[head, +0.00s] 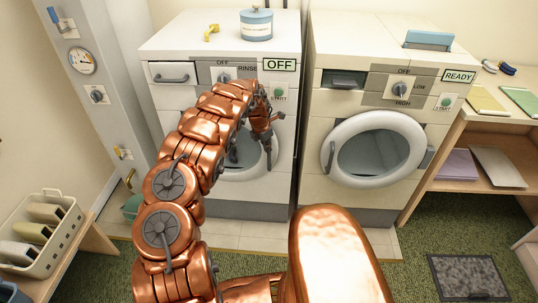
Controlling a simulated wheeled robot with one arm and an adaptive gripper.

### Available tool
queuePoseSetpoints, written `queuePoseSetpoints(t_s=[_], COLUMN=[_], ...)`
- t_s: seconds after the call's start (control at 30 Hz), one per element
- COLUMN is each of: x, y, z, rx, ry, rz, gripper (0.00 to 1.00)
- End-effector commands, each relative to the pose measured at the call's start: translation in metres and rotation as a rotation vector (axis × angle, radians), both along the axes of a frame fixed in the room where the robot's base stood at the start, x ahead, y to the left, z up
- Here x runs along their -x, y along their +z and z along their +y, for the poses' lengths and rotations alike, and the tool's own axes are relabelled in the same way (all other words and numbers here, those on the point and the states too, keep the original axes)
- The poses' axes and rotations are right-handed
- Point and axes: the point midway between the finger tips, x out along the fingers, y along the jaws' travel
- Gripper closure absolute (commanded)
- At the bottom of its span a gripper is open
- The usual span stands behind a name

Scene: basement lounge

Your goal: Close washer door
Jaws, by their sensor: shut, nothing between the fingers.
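Two white front-loading machines stand side by side. The left machine (180,99) has a dial marked RINSE and a sign reading OFF. Its round door (246,174) has a pale ring and dark glass, largely covered by my arm. I cannot tell whether that door is shut or ajar. The right machine (310,190) has OFF, LOW and HIGH marks and a READY sign. Its round door (375,178) shows fully, with a grey handle at its left edge; whether it is latched is unclear. My gripper (267,142) is shut and empty, in front of the left machine's door.
A blue canister (256,25) and a yellow item (211,32) stand on the left machine. A blue box (428,40) is on the right one. A shelf (450,153) stands at right, a basket (42,238) at lower left. Green carpet lies in front.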

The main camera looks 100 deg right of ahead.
Motion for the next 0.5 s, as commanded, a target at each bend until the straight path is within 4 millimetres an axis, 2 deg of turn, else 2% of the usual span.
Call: queuePoseSetpoints(t_s=[0.2, 0.5], x=[-0.003, -0.005], y=[-0.003, 0.0], z=[-0.013, -0.02], rx=[0.002, 0.006], ry=[0.011, 0.017], rz=[0.002, 0.002], gripper=[1.0, 1.0])
